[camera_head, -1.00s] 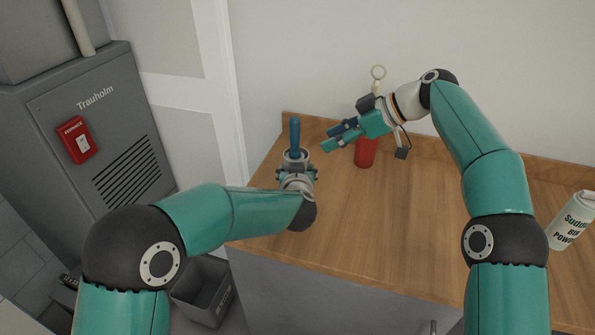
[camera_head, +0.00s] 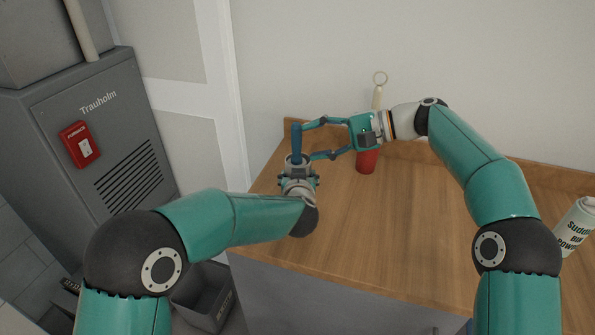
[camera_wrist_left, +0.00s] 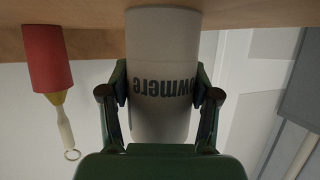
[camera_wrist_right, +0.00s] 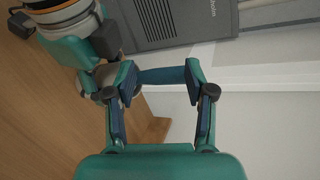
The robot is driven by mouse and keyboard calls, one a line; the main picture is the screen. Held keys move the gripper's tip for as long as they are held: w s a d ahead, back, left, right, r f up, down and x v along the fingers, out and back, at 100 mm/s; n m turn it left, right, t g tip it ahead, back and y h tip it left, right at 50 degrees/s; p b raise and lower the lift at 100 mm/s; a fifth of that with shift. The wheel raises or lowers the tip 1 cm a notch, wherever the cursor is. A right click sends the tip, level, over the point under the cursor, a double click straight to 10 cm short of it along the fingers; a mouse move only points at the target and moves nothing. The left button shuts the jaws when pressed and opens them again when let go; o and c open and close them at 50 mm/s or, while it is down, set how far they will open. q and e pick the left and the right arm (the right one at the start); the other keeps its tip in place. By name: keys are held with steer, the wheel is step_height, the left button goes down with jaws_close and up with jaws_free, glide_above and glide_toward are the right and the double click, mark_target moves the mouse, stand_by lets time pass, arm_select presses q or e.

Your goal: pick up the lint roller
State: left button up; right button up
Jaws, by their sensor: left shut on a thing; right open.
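A blue handle (camera_head: 296,143), seemingly the lint roller's, stands upright out of a grey lettered cylinder (camera_wrist_left: 162,100) on the wooden counter. I cannot tell whether handle and cylinder are one piece. My left gripper (camera_head: 299,174) is shut around the cylinder, whose base is at the counter. My right gripper (camera_head: 309,140) is open, its two fingers spread one above the other beside the handle. In the right wrist view the blue handle (camera_wrist_right: 160,76) lies across the gap near the fingertips; contact is unclear.
A red cylinder (camera_head: 366,162) with a cream ringed handle stands close behind the right gripper. A white powder container (camera_head: 577,225) is at the counter's right. The wall is behind, and a grey cabinet (camera_head: 100,145) stands left. The counter's (camera_head: 390,235) middle is clear.

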steer(key=m+y, duration=0.1)
steer(key=m, duration=0.5)
steer(key=m+t+y, duration=0.2)
steer(key=m+t, duration=0.1)
steer(key=m, duration=0.7)
glide_toward(297, 123)
steer(key=shift+f+x, duration=0.15)
steer(key=shift+x, duration=2.4)
steer(key=shift+f+x, duration=0.15)
steer(key=shift+x, duration=2.4)
jaws_close()
